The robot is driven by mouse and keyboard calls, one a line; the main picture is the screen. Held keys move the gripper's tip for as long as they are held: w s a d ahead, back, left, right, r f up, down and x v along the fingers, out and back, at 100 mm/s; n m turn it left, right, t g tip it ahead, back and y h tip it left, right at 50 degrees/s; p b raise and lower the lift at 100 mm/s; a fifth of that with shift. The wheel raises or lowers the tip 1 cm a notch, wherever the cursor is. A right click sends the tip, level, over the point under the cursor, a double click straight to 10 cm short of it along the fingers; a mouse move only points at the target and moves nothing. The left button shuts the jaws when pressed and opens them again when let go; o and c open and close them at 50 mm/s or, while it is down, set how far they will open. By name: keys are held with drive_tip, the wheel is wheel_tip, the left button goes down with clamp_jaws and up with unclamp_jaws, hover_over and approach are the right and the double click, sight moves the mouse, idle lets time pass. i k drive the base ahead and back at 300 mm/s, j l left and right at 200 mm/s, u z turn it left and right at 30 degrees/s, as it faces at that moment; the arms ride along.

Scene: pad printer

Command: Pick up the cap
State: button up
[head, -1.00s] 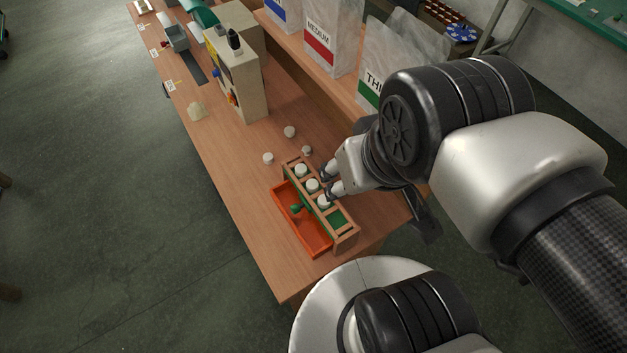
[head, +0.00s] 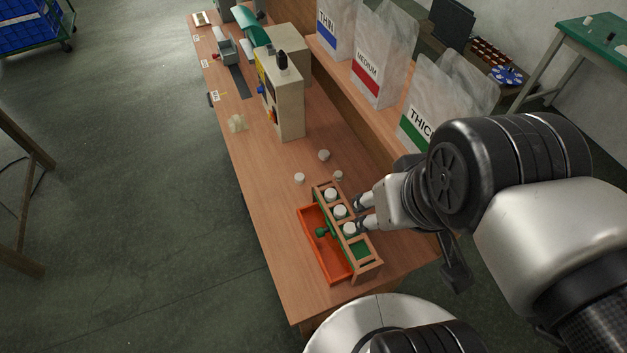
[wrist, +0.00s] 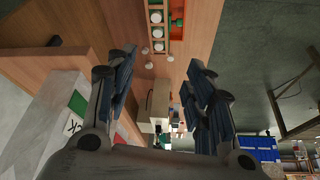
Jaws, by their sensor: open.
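Several white caps are in view, and I cannot tell which one is meant. Three sit in a row in a wooden rack (head: 374,265); the middle one (head: 340,211) also shows in the wrist view. Three loose ones lie on the table beyond the rack: a left one (head: 299,177), a far one (head: 323,155) and a small one (head: 338,175). My gripper (head: 362,214) is open and appears empty, beside the rack's right side in the head view. In the wrist view its fingers (wrist: 162,62) stand wide apart, with loose caps visible between them, farther off.
An orange tray (head: 336,272) with a green item lies along the rack's left side. A beige machine (head: 290,108) stands farther back. Bags labelled MEDIUM (head: 380,60) and THICK (head: 425,115) stand on the raised shelf at right. Table left of the loose caps is clear.

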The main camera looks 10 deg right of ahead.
sight(299, 178)
drive_tip(key=k+j+z, duration=0.15)
drive_tip(key=j, duration=0.3)
drive_tip(key=k+j+z, duration=0.2)
drive_tip(key=j, duration=0.25)
drive_tip(key=k+j+z, duration=0.15)
drive_tip(key=j, duration=0.25)
drive_tip(key=k+j+z, duration=0.15)
drive_tip(key=j, duration=0.25)
drive_tip(key=i+j+z, duration=0.35)
drive_tip(key=j, duration=0.3)
drive_tip(key=i+j+z, duration=0.2)
drive_tip(key=j, duration=0.15)
drive_tip(key=i+j+z, duration=0.2)
drive_tip(key=j, duration=0.15)
drive_tip(key=j+z, duration=0.15)
drive_tip(key=j, duration=0.25)
drive_tip(key=i+j+z, duration=0.2)
drive_tip(key=j, duration=0.2)
drive_tip(key=i+j+z, duration=0.2)
drive_tip(key=i+j, duration=0.3)
